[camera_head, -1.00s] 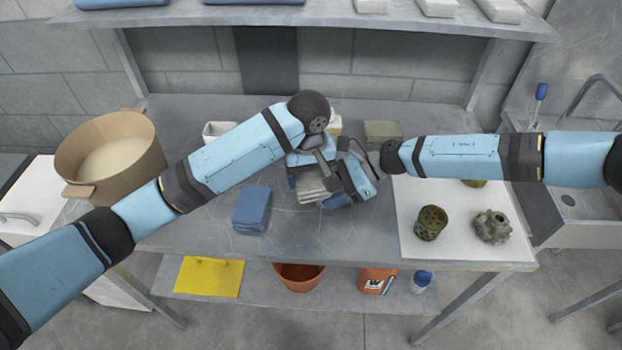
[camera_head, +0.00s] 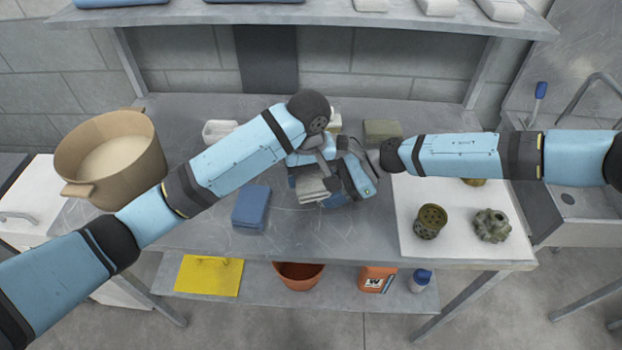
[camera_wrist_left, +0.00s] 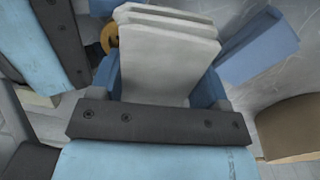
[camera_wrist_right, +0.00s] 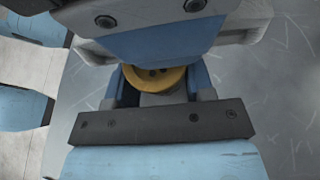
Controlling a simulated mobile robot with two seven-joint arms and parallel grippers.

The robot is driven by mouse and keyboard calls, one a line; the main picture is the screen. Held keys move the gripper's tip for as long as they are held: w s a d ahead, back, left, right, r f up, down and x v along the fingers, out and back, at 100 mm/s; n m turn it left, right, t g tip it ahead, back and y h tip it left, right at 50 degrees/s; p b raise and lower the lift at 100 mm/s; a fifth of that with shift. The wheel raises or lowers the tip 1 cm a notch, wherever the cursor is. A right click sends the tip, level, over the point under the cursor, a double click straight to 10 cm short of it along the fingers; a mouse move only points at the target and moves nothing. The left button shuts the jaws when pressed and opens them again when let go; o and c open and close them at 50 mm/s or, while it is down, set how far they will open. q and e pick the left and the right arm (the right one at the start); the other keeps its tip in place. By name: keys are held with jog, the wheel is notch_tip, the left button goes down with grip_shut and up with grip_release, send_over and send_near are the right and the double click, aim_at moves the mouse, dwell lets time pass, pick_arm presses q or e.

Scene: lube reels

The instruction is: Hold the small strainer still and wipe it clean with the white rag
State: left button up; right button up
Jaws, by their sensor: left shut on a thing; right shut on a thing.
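The white rag (camera_wrist_left: 165,60) is a folded pad clamped between the blue fingers of my left gripper (camera_wrist_left: 163,82). It shows in the head view as pale layers (camera_head: 314,187) above the middle of the table. My right gripper (camera_wrist_right: 160,82) is shut on the small strainer (camera_wrist_right: 155,78), a brass-yellow round piece with dark holes. The rag and my left gripper's blue part lie close in front of the strainer in the right wrist view. The strainer's yellow edge also shows behind the rag in the left wrist view (camera_wrist_left: 109,37). Whether rag and strainer touch is hidden.
A folded blue cloth (camera_head: 251,208) lies left of the grippers. A big tan pot (camera_head: 110,165) stands at the left. A white mat (camera_head: 460,240) at the right holds a dirty perforated cup (camera_head: 430,221) and a gear-like part (camera_head: 492,225). The front middle of the table is clear.

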pick_arm(q)
jog(key=shift+w, duration=0.15)
jog(key=shift+s+d+f, duration=0.1)
jog(key=shift+s+d, duration=0.1)
jog(key=shift+s, duration=0.55)
jog(key=shift+s+d, duration=0.2)
jog(key=shift+s, duration=0.5)
jog(key=shift+w+a, duration=0.25)
jog(key=shift+w, duration=0.5)
jog(key=shift+w+a, duration=0.2)
jog(key=shift+w, duration=0.5)
jog(key=shift+r, duration=0.2)
jog(key=s+a+r, duration=0.1)
jog(key=a+r, duration=0.3)
jog(key=r, duration=0.6)
jog(key=shift+s+a, duration=0.25)
jog(key=shift+a, duration=0.15)
jog(key=shift+f, duration=0.1)
